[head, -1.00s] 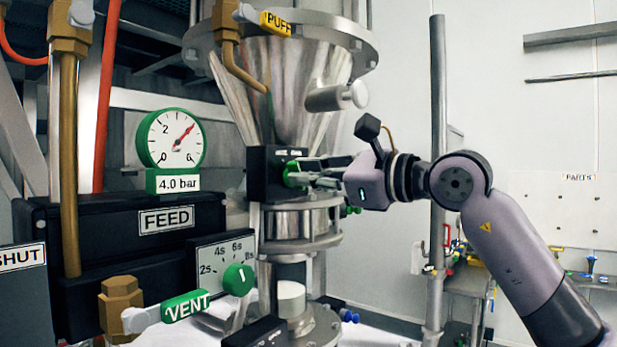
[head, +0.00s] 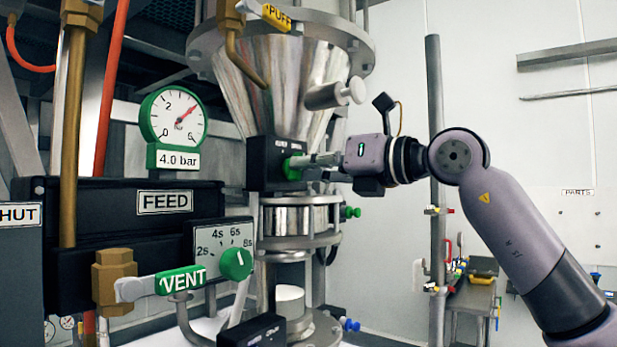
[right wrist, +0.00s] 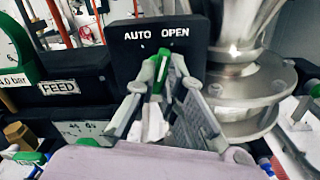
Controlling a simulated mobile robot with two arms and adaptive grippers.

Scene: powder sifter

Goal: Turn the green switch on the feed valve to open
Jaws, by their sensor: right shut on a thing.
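The green switch (head: 291,169) is on a black box (head: 262,165) below the steel hopper. My right gripper (head: 302,167) comes in from the right and is shut on the switch. In the right wrist view, the green switch (right wrist: 160,72) sits between the two fingers. Its upper end lies between the white words AUTO and OPEN on the box face (right wrist: 190,60), leaning slightly toward OPEN. The fingers hide its lower part. My left gripper is not in view.
Left of the box are the pressure gauge (head: 173,116) reading about 4 bar, the FEED housing (head: 100,235), a green timer knob (head: 236,263) and the VENT lever (head: 180,282). A steel post (head: 436,200) stands behind my right arm. A silver handle (head: 335,95) juts out above the gripper.

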